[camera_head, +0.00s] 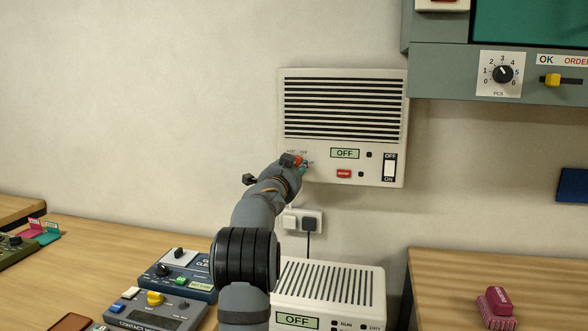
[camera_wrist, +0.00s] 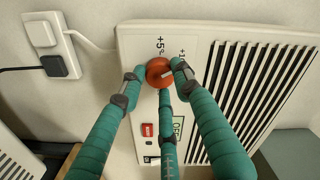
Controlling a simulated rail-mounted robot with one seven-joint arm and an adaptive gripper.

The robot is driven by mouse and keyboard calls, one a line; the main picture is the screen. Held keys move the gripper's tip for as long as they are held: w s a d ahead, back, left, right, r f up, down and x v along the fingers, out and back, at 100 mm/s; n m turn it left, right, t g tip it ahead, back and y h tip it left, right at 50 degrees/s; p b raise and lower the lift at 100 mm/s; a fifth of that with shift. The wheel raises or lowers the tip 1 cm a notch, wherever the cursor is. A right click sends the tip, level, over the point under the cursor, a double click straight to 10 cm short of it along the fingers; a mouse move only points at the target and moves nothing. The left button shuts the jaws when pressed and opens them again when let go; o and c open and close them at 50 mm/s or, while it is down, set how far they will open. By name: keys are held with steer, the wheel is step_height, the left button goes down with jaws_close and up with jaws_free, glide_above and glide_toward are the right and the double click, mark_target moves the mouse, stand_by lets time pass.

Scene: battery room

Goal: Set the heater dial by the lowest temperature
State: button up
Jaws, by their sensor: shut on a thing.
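The white wall heater (camera_head: 342,75) has a dark slatted grille, a display (camera_head: 344,153) reading OFF, a red button (camera_head: 343,173) and an OFF/ON rocker switch (camera_head: 389,167). Its round orange-red dial (camera_wrist: 158,73) is at the lower left of the front, with +5° and another mark printed beside it. My gripper (camera_wrist: 161,77) has teal fingers closed around the dial, with the tips touching its rim. A pale pointer line shows on the dial. In the head view my arm and hand hide part of the dial and its scale.
A wall socket with a plug (camera_head: 309,223) is below the heater. A second slatted white unit (camera_head: 340,275), also reading OFF, stands beneath. A grey panel with a numbered knob (camera_head: 502,74) is at upper right. Control boxes (camera_head: 178,275) sit on the left table.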

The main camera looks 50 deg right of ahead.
steer(key=shift+r, duration=0.25)
steer(key=o, duration=1.1)
steer(key=shift+c, duration=0.2)
steer(key=shift+o, duration=0.4)
steer(key=shift+f, duration=0.15)
steer(key=v, duration=1.2)
steer(key=shift+d, duration=0.1)
steer(key=x, duration=1.2)
